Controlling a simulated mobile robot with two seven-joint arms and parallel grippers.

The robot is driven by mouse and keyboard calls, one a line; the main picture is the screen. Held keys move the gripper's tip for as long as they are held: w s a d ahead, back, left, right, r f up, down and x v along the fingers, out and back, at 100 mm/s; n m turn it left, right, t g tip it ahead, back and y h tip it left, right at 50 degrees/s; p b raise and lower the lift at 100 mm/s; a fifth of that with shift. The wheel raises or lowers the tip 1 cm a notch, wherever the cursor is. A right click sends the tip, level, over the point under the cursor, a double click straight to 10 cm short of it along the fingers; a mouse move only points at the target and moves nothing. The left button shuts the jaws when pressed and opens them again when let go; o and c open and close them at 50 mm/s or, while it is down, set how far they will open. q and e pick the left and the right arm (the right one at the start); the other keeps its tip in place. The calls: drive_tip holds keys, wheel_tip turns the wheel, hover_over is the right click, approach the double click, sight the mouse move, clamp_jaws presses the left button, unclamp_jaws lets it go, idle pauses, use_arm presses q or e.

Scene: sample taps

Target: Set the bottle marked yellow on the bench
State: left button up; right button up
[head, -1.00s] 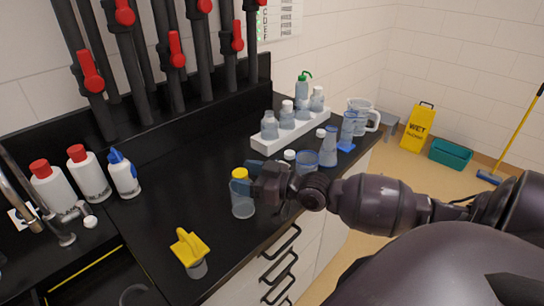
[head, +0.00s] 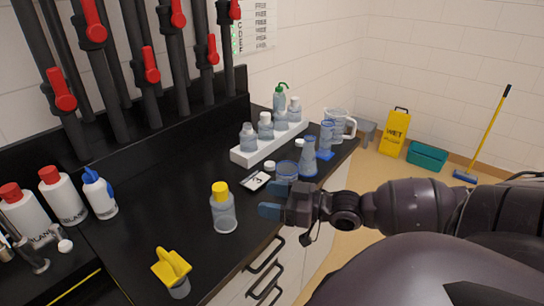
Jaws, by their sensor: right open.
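The clear bottle with the yellow cap (head: 223,212) stands upright on the black bench (head: 150,225), near its front edge. My right gripper (head: 268,203) is just to the right of this bottle, open and empty, with a visible gap between its blue-tipped fingers and the bottle. My left gripper is not in view.
A white rack (head: 245,157) with several clear bottles stands at the back. Several pieces of clear ware, including a flask (head: 308,160) and a jug (head: 338,125), stand at right. A yellow-topped item (head: 171,267) is at the front. White bottles (head: 62,196) stand left.

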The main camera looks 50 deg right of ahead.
drive_tip(key=s+a+f+m+g+h, duration=0.1)
drive_tip(key=s+a+f+h, duration=0.1)
drive_tip(key=f, duration=0.6)
drive_tip(key=s+a+f+m+g+h, duration=0.1)
drive_tip(key=s+a+f+m+h, duration=0.1)
drive_tip(key=f, duration=0.6)
drive_tip(key=s+a+f+m+g+h, duration=0.1)
drive_tip(key=s+a+f+h, duration=0.3)
drive_tip(key=f, duration=0.4)
drive_tip(key=shift+s+a+f+m+g, duration=0.3)
drive_tip(key=shift+s+a+g, duration=0.25)
drive_tip(key=shift+a, duration=0.6)
